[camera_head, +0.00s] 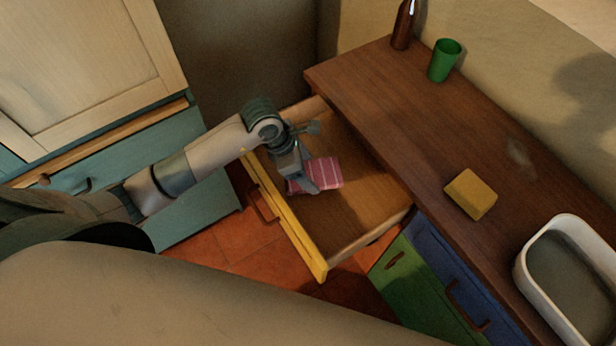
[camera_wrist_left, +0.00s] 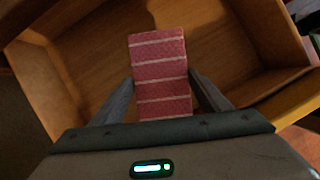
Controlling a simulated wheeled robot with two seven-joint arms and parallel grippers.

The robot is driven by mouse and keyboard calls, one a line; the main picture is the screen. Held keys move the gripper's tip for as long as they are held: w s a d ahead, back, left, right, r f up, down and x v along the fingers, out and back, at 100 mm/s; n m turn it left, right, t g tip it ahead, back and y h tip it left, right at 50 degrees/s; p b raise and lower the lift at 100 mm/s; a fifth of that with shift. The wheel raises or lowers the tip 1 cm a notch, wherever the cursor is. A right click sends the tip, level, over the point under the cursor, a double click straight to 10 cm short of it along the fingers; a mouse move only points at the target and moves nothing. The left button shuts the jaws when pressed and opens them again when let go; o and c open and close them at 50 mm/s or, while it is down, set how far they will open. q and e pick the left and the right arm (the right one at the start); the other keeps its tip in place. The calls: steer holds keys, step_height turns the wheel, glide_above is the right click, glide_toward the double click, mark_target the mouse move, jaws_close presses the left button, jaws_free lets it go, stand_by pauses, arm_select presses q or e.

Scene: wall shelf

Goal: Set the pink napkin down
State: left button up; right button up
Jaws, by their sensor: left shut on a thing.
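The pink napkin (camera_head: 326,173) has pale stripes and is in the open drawer's area in the head view. My left gripper (camera_head: 306,184) is shut on the napkin, over the inside of the open drawer (camera_head: 345,218). In the left wrist view the napkin (camera_wrist_left: 160,72) lies between the two fingers of my left gripper (camera_wrist_left: 160,88), with the wooden drawer floor behind it. I cannot tell whether the napkin touches the drawer floor. My right gripper is not in view.
The drawer's yellow front (camera_head: 290,229) is pulled out. On the wooden counter (camera_head: 400,120) stand a brown bottle (camera_head: 403,25), a green cup (camera_head: 444,60), a yellow sponge (camera_head: 470,194) and a white basin (camera_head: 530,262). The drawer shows no other objects.

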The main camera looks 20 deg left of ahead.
arm_select(q)
steer(key=shift+f, duration=0.75)
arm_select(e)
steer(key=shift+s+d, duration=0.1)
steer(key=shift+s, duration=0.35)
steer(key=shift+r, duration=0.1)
arm_select(q)
step_height(320, 180, down, 3)
steer(key=shift+f+p, duration=0.2)
steer(key=shift+p, duration=0.3)
steer(key=shift+f, duration=0.45)
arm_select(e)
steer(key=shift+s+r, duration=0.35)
arm_select(q)
steer(key=shift+f, duration=0.15)
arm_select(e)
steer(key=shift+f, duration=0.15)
arm_select(q)
steer(key=o, duration=1)
steer(key=shift+o, duration=0.2)
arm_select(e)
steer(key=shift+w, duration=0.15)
arm_select(q)
steer(key=shift+r, duration=0.2)
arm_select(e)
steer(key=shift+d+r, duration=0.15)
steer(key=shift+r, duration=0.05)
